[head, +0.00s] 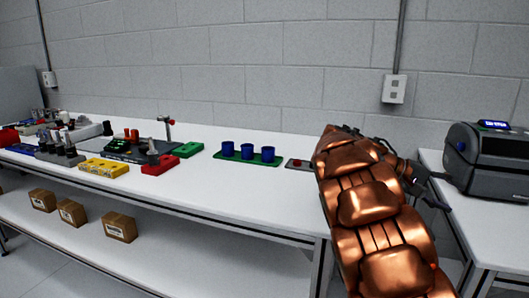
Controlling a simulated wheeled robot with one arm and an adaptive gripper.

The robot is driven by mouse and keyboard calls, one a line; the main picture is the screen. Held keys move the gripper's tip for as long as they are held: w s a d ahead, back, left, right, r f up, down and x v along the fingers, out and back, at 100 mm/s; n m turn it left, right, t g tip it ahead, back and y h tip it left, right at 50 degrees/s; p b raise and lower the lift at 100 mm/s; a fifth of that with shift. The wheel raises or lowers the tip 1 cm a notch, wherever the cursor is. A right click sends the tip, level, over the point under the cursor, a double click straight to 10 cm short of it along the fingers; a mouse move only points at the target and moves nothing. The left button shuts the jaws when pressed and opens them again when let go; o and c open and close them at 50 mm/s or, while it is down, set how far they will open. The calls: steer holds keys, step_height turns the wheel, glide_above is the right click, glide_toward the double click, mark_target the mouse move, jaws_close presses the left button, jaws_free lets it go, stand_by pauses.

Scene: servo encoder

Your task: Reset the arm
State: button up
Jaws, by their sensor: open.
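My copper-coloured arm rises from the bottom right of the head view, in front of the right end of the workbench. My dark gripper (443,191) sticks out to the right of the arm, over the gap between the bench and the printer table. Its fingers look apart, and I see nothing between them. The arm hides part of the gripper and the right end of the bench.
The white workbench (215,188) holds a green tray (246,159) with blue cups, a red block (160,165), a yellow block (104,168) and fixtures. A black printer (488,160) stands close right of my gripper. Boxes (119,227) sit below. The bench's front middle is clear.

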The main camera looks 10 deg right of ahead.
steer(key=s+a+f+n+t+y, duration=0.15)
steer(key=s+a+f+y, duration=0.25)
steer(key=s+a+f, duration=0.65)
steer(key=s+a+f+n+t+y, duration=0.15)
steer(key=s+a+f+y, duration=0.3)
steer(key=a, duration=1.05)
steer(key=s+a+f+n+t+y, duration=0.15)
steer(key=s+a+f+y, duration=0.35)
steer(key=s+a, duration=0.6)
step_height(320, 180, up, 23)
steer(key=w+a+h+p, duration=0.1)
steer(key=p, duration=2.1)
steer(key=shift+a+t, duration=0.3)
steer(key=shift+t, duration=0.05)
steer(key=shift+w+f, duration=0.1)
steer(key=shift+f, duration=0.05)
